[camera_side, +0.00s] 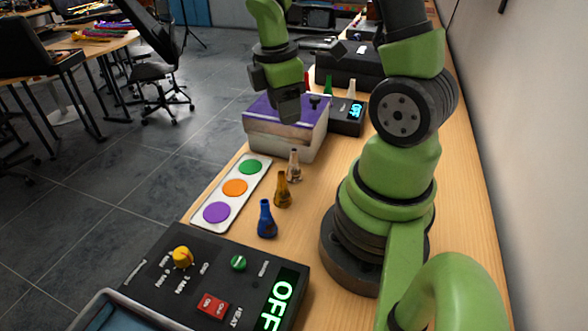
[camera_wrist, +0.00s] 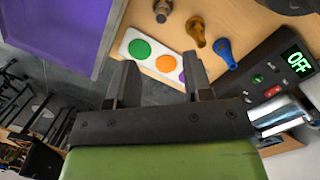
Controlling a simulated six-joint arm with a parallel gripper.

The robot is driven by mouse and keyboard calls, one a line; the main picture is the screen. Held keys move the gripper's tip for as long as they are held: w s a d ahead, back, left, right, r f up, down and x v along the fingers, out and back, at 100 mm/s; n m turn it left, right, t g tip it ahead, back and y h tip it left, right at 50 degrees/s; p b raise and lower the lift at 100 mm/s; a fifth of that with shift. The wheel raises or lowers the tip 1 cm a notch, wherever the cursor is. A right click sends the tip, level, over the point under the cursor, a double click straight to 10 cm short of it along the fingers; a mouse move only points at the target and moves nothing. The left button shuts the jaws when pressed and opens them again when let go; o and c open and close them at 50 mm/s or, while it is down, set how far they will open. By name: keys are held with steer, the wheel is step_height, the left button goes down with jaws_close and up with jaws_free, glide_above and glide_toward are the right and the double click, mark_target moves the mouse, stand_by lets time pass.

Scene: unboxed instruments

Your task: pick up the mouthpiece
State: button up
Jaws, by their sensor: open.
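Several small flared pieces shaped like mouthpieces stand on the wooden bench; I cannot tell which one the task means. A blue one (camera_side: 266,220), a gold-brown one (camera_side: 283,190) and a grey-beige one (camera_side: 294,166) stand in a row. In the wrist view the blue (camera_wrist: 225,52), gold (camera_wrist: 196,33) and grey (camera_wrist: 162,10) ones lie beyond the fingers. A green one (camera_side: 328,86) and a pale one (camera_side: 351,89) stand farther back. My gripper (camera_side: 290,106) is open and empty, over or beside the purple-topped box; it also shows in the wrist view (camera_wrist: 158,72).
The purple-topped box (camera_side: 286,147) stands by the bench edge. A white card (camera_side: 218,214) with green, orange and purple discs lies beside the row. A black control panel (camera_side: 225,262) reading OFF is in front; a black case (camera_side: 348,66) is behind.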

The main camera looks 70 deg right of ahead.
glide_above(294, 150)
steer(key=shift+n+g, duration=0.3)
steer(key=f, duration=0.4)
steer(key=shift+w+a+f, duration=0.2)
steer(key=shift+w, duration=0.15)
steer(key=shift+s+d+f, duration=0.1)
steer(key=shift+s+f, duration=0.1)
steer(key=shift+f, duration=1.4)
steer(key=shift+s+d+f, duration=0.1)
steer(key=shift+s+f, duration=0.05)
steer(key=shift+f, duration=1.45)
steer(key=shift+c, duration=0.2)
jaws_close()
